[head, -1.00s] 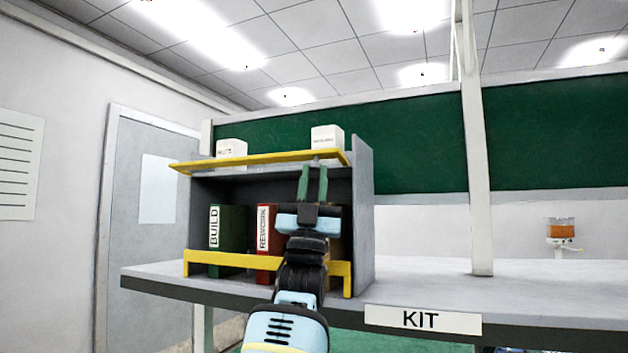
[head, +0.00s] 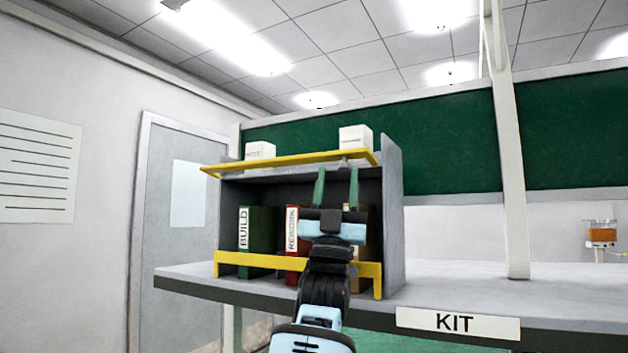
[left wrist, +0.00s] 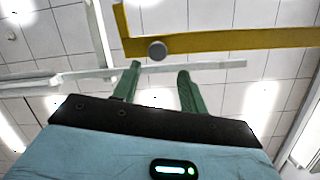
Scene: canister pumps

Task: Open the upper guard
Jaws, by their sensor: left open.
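The upper guard (head: 290,159) is a yellow bar across the top front of the grey shelf unit. It sticks out forward from the shelf's upper edge, roughly level. A round grey knob (left wrist: 157,50) on the guard shows in the left wrist view. My left gripper (head: 337,171) is open, its two green fingers pointing up just below the guard. In the left wrist view its fingertips (left wrist: 159,68) are spread on either side below the knob, with nothing between them. My right gripper is not in view.
A yellow lower guard (head: 300,262) stands across the bottom of the shelf unit (head: 394,220). Two white boxes (head: 355,138) sit on top. The bench (head: 455,285) is clear to the right.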

